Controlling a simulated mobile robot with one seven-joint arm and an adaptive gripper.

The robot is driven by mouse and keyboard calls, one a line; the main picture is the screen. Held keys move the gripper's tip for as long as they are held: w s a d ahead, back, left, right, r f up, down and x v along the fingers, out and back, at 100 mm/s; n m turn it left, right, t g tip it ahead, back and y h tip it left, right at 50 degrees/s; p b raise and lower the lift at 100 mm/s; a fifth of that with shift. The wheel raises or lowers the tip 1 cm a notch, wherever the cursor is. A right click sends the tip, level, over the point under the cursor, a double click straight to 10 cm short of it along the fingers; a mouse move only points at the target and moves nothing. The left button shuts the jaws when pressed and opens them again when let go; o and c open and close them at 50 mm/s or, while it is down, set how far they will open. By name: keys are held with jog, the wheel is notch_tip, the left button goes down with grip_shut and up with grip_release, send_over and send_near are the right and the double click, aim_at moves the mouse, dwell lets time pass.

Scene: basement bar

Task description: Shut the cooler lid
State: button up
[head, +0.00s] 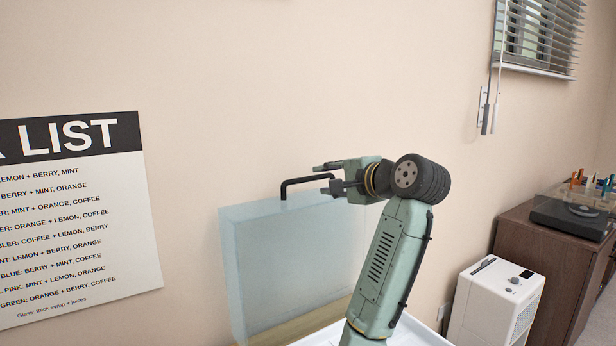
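The cooler lid (285,260) is a pale blue, see-through panel standing upright near the wall, so the lid is open. A black bar handle (300,181) sits on its top edge. Part of the white cooler (415,335) shows at the bottom edge; the rest is out of view. My gripper (322,177) is at the right end of the handle, its fingers pointing left and spread apart. One finger is above the handle's level and one is just below or beside it. I cannot tell whether they touch the handle.
A drink list poster (75,220) hangs on the wall at left. A white box-shaped appliance (497,300) stands on the right, beside a brown cabinet (550,260) with a turntable (572,214) on top. A window with blinds (540,35) is at upper right.

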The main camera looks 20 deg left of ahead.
aim_at(310, 179)
jog(key=p+x, duration=0.2)
jog(key=x, duration=0.6)
jog(key=shift+w+a, duration=0.1)
jog(key=shift+a, duration=0.05)
jog(key=shift+c, duration=0.6)
grip_shut()
